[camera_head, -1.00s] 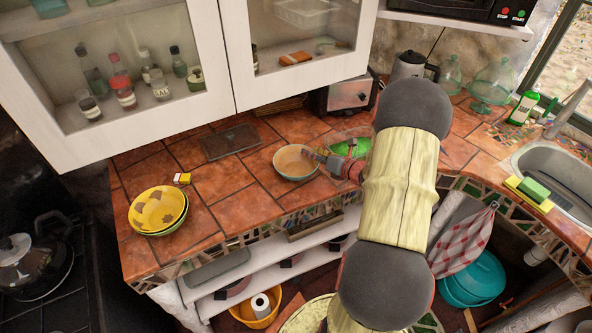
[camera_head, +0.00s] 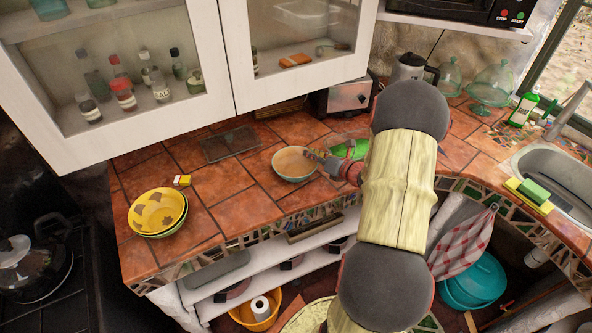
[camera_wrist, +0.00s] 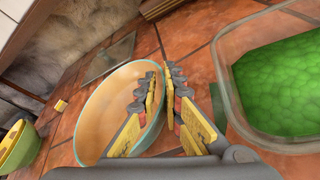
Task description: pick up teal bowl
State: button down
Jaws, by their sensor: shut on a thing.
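The teal bowl (camera_head: 290,164) has a tan inside and a teal rim and outside. It stands on the tiled counter in the head view and shows large and tilted by the camera angle in the wrist view (camera_wrist: 105,112). My gripper (camera_head: 313,156) reaches it from the right. In the wrist view my gripper (camera_wrist: 162,74) is shut on the bowl's right wall, one finger inside the bowl and the other outside. I see no clear gap between the bowl and the counter.
A clear container of green contents (camera_wrist: 278,85) stands close to the right of my gripper. A yellow bowl (camera_head: 158,210) is at the counter's left. A dark flat slab (camera_head: 229,144) lies behind the teal bowl. White cabinets (camera_head: 150,90) hang above. Tiles in front are bare.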

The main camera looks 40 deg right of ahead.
dwell(0.5)
jog(key=shift+r, duration=0.5)
notch_tip(320, 180, up, 2)
jog(key=shift+r+p, duration=0.2)
jog(key=shift+p, duration=0.55)
jog(key=s+a+r+p, duration=0.3)
jog(key=s+a+r, duration=0.4)
jog(key=a+r, duration=0.2)
jog(key=a, duration=0.2)
jog(key=shift+s+a+r+p, duration=0.25)
jog(key=shift+a+r+p, duration=0.05)
jog(key=shift+a+p, duration=0.1)
